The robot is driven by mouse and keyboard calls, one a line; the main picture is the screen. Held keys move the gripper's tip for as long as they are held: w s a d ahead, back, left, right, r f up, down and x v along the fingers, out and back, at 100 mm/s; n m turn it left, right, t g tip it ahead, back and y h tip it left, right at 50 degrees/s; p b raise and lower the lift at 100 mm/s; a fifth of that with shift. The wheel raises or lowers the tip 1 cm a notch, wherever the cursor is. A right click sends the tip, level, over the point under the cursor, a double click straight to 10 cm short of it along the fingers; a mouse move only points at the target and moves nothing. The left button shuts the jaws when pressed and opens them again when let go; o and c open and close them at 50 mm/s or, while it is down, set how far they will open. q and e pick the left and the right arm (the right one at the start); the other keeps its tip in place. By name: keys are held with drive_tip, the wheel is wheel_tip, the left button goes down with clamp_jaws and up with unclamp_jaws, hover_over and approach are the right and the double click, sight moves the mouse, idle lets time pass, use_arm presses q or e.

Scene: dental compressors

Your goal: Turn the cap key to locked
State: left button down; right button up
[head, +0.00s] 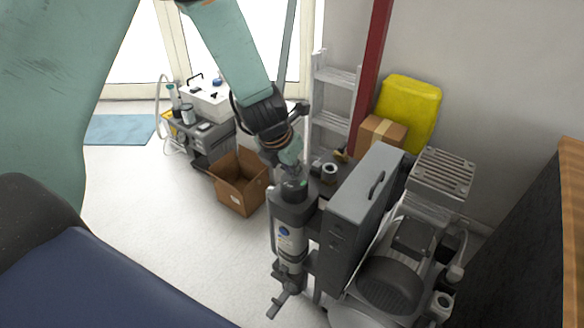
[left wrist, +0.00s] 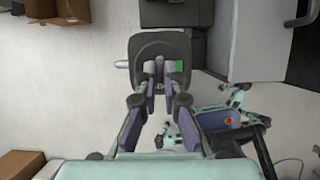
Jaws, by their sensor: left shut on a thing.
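A grey upright canister (head: 290,240) with a dark cap (head: 290,197) stands on the left side of the compressor unit. My left gripper (head: 292,176) reaches down onto the top of this cap, and its arm hides part of the cap. In the left wrist view the cap (left wrist: 145,48) is a dark rounded square with a green mark (left wrist: 180,67) at its right side. The fingers of my left gripper (left wrist: 162,72) are close together over its middle, shut on the cap key, which is mostly hidden between them.
The grey cabinet (head: 361,215) and the compressor motor (head: 388,285) stand right of the canister. A lever (head: 279,303) sticks out below. An open cardboard box (head: 238,190) and a trolley (head: 200,130) are behind on the left.

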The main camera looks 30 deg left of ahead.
use_arm(q)
drive_tip(key=shift+a+m+h, duration=0.1)
drive_tip(key=shift+m+h, duration=0.2)
drive_tip(key=shift+m, duration=0.8)
drive_tip(key=shift+a+m+g+h+p, duration=0.1)
drive_tip(key=shift+m+g+h+p, duration=0.3)
drive_tip(key=shift+m, duration=0.4)
drive_tip(key=m+p, duration=0.1)
drive_tip(key=m, duration=0.1)
drive_tip(key=m+h+p, duration=0.1)
drive_tip(key=m+p, duration=0.1)
drive_tip(key=shift+w+a+m+g, duration=0.1)
drive_tip(key=shift+a+m+g, duration=0.05)
drive_tip(key=shift+m+g, duration=0.2)
drive_tip(key=shift+w+m+g+h+p, duration=0.1)
drive_tip(key=shift+m+g+h+p, duration=0.45)
drive_tip(key=shift+m+p, duration=0.55)
drive_tip(key=m, duration=0.3)
drive_tip(key=shift+w+a+g, duration=0.1)
drive_tip(key=shift+w+g, duration=0.05)
drive_tip(key=shift+g, duration=0.25)
drive_tip(key=shift+w+f+m+g, duration=0.1)
drive_tip(key=shift+m+g, duration=0.6)
drive_tip(key=shift+m, duration=1.05)
drive_tip(key=shift+h, duration=0.25)
